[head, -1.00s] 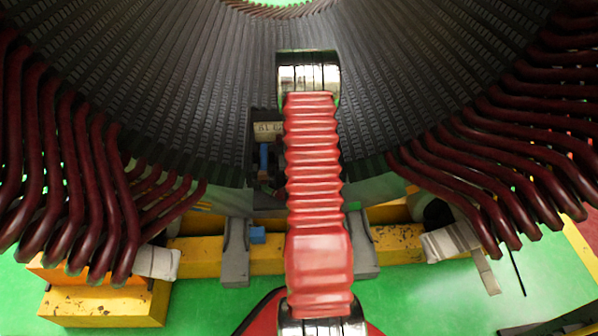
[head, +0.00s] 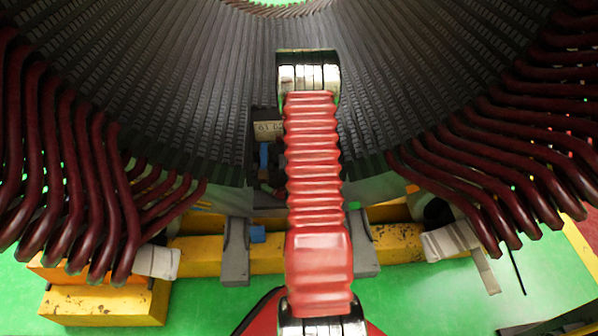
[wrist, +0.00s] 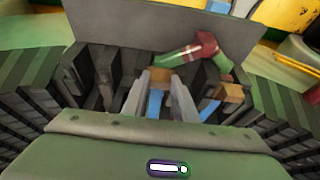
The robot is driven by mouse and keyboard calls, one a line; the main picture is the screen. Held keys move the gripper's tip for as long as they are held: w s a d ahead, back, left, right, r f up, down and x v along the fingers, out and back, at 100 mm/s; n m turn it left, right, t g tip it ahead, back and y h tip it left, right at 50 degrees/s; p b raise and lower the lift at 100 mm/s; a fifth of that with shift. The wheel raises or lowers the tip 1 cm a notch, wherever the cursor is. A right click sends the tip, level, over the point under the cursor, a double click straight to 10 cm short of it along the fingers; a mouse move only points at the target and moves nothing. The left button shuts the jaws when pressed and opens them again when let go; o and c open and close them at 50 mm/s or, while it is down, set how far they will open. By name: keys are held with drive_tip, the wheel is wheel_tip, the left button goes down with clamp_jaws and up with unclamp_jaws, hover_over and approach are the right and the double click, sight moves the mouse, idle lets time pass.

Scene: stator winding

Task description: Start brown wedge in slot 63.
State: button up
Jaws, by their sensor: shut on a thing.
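In the wrist view, my gripper (wrist: 157,100) shows as two grey fingers shut on a small piece with a brown end (wrist: 160,75) and a blue part below it. I take this to be the brown wedge. It is between the dark slotted teeth of the stator (wrist: 100,68). In the head view, the stator bore (head: 190,85) curves across the top, and my red arm hides the gripper and wedge.
A similar brown and blue piece (wrist: 230,92) is right of my gripper. Dark red coil ends (head: 70,170) hang left and right of the bore. A yellow beam (head: 200,255) crosses below.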

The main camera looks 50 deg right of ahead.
drive_tip(key=shift+w+d, duration=0.4)
drive_tip(key=shift+d, duration=0.05)
idle(0.5)
drive_tip(key=o, duration=1.1)
drive_tip(key=shift+o, duration=0.2)
drive_tip(key=shift+r, duration=0.1)
drive_tip(key=v, duration=1.3)
drive_tip(key=shift+r, duration=0.2)
drive_tip(key=shift+s, duration=0.1)
